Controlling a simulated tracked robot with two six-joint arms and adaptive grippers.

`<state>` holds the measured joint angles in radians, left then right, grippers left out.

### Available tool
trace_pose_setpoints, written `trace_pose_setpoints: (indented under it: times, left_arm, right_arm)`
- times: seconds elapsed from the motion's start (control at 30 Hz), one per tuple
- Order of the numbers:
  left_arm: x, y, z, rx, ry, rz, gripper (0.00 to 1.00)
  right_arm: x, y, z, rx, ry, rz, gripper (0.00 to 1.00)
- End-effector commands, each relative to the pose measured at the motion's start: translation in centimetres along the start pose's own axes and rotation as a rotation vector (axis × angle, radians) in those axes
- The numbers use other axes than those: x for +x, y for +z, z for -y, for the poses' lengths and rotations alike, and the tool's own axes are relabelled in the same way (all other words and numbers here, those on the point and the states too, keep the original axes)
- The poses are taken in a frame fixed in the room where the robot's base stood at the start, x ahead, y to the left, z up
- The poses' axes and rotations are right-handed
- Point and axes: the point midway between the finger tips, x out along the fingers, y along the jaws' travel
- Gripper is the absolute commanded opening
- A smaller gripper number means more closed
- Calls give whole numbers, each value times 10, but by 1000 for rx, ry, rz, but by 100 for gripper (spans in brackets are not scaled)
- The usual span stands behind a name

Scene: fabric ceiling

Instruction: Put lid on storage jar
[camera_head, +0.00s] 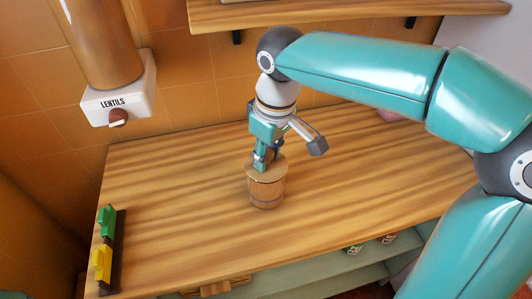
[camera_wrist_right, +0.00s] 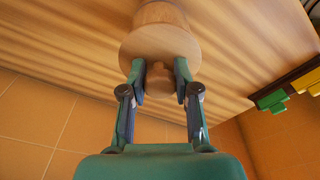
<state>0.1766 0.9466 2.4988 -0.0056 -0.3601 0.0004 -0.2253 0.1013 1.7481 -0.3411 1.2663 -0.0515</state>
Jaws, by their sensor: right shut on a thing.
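The storage jar (camera_head: 266,193) is a small wooden barrel-shaped jar standing upright near the middle of the wooden counter. The round wooden lid (camera_head: 281,172) is at the jar's mouth, under my right gripper (camera_head: 263,160). In the right wrist view the lid (camera_wrist_right: 143,43) is a pale disc with a knob (camera_wrist_right: 159,80) between the fingers of my right gripper (camera_wrist_right: 159,84), which is shut on the knob. The jar (camera_wrist_right: 160,13) shows behind the lid there. I cannot tell whether the lid is fully seated. My left gripper is not in view.
A lentils dispenser (camera_head: 118,97) hangs on the tiled wall at the upper left. A dark rack with green and yellow pieces (camera_head: 117,250) lies at the counter's left end. A shelf (camera_head: 340,12) is above. The counter (camera_head: 180,190) around the jar is clear.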

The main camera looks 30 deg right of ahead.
Motion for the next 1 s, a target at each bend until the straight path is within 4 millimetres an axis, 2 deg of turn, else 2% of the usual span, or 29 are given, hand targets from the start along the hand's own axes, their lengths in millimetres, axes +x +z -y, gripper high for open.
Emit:
trace_pose_setpoints:
  times: [0.87,0.9,1.0]
  left_arm:
    - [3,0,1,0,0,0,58]
    - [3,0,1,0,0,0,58]
    - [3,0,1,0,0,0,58]
  right_arm:
    - [6,0,0,-1,0,-1,5]
    - [6,0,1,-2,0,0,35]
    - [6,0,1,-2,0,0,52]
